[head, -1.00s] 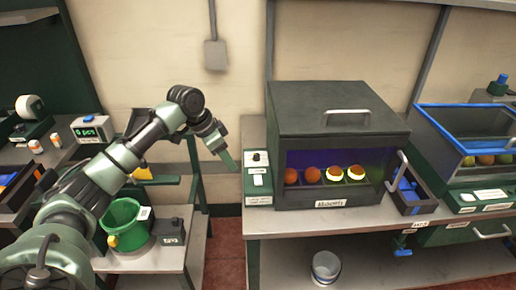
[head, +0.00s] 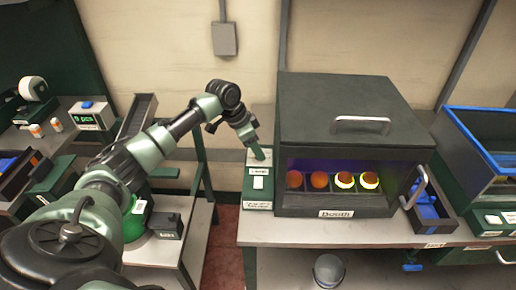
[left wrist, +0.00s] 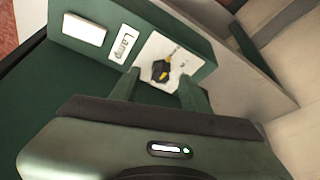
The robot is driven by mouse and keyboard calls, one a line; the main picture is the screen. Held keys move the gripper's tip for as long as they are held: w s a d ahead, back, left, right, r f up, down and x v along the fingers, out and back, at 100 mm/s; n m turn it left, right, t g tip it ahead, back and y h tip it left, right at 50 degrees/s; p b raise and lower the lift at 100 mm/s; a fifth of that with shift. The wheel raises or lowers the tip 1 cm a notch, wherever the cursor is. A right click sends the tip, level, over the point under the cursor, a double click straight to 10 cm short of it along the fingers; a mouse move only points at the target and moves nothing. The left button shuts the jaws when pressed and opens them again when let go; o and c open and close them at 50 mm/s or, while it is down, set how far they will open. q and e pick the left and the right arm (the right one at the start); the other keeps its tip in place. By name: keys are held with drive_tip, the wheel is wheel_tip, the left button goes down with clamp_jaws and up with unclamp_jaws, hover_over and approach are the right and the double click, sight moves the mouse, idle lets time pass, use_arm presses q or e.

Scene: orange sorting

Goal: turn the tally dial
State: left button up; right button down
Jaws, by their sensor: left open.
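A small black dial with a yellow mark (left wrist: 161,71) sits on a white plate on a green control box; the label beside it reads "Lamp". The green box (head: 258,200) stands left of the dark cabinet in the head view, where my gripper hides its dial. My left gripper (head: 259,154) is over the top of this box. In the left wrist view its two fingers (left wrist: 160,80) are open, with the dial between their tips; I cannot tell whether they touch it. No dial is clearly labelled tally. My right gripper is not in view.
A dark cabinet (head: 350,108) with several oranges inside stands close right of the box. A counter display reading "pcs" (head: 86,118) is at the far left. A blue-rimmed bin (head: 478,150) is at right. A grey bucket (head: 329,270) is below the table.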

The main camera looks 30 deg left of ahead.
use_arm(q)
drive_tip(key=shift+w+d+f, duration=0.15)
drive_tip(key=shift+w+f, duration=0.1)
drive_tip(key=shift+f, duration=0.2)
drive_tip(key=shift+w+f, duration=0.1)
drive_tip(key=shift+f, duration=0.1)
drive_tip(key=c, duration=1)
clamp_jaws()
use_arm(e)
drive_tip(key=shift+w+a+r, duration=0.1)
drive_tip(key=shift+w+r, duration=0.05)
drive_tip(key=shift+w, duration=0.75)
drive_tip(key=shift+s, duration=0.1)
